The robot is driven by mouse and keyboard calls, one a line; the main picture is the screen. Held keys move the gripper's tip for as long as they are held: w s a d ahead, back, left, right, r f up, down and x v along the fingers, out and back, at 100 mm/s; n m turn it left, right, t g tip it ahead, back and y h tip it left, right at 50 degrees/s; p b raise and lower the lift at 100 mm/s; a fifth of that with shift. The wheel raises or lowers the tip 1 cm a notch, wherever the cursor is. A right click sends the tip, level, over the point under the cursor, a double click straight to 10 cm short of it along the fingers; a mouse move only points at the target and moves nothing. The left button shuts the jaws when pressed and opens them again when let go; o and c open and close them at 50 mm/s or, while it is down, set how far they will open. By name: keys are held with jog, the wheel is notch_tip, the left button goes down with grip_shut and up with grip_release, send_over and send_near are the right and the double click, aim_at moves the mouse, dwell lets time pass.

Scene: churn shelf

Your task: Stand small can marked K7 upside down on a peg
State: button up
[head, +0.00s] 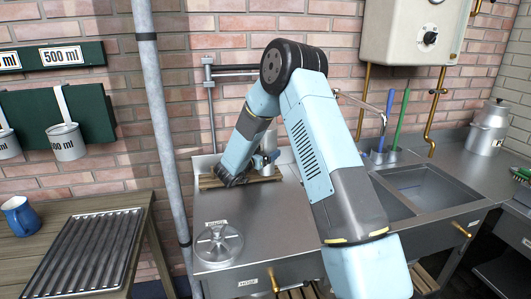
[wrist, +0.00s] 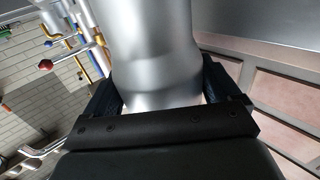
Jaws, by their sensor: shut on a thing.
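A smooth silvery metal can (wrist: 158,45) with a narrowing shoulder fills the middle of the wrist view. My gripper (wrist: 160,85) is shut on it, with one dark blue finger on each side. No K7 marking shows on the visible side. In the head view my arm bends down to the back left of the steel counter, and its dark wrist end is over a wooden slatted rack (head: 240,182). The can is mostly hidden or too small to make out there. I cannot tell whether it touches the rack. I cannot make out a peg clearly.
A grey upright pole (head: 160,120) stands left of the counter. A round steel fixture (head: 218,245) is at the counter's front left. The sink (head: 425,190) and a larger can (head: 489,127) are to the right. A ridged tray (head: 85,252) and blue mug (head: 20,216) sit left.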

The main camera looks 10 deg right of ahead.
jog(key=o, duration=0.9)
jog(key=v, duration=1.3)
jog(key=s+d+r+n+g+y, duration=0.1)
jog(key=s+d+r+g, duration=0.4)
jog(key=s+d+r, duration=0.4)
jog(key=s+d+r+n+g+y, duration=0.1)
jog(key=s+d+r+g, duration=0.45)
jog(key=s, duration=0.55)
jog(key=s+a+r+n+t+y, duration=0.1)
jog(key=s+r+n+y, duration=0.1)
jog(key=s+y, duration=0.2)
jog(key=s+a+r+n+t+y, duration=0.1)
jog(key=s+r+n+t+y, duration=0.1)
jog(key=s, duration=0.8)
jog(key=s+a+r+n+t+y, duration=0.2)
jog(key=s+n+y, duration=0.2)
jog(key=s+y, duration=0.2)
jog(key=shift+s+r, duration=0.25)
jog(key=shift+s, duration=0.2)
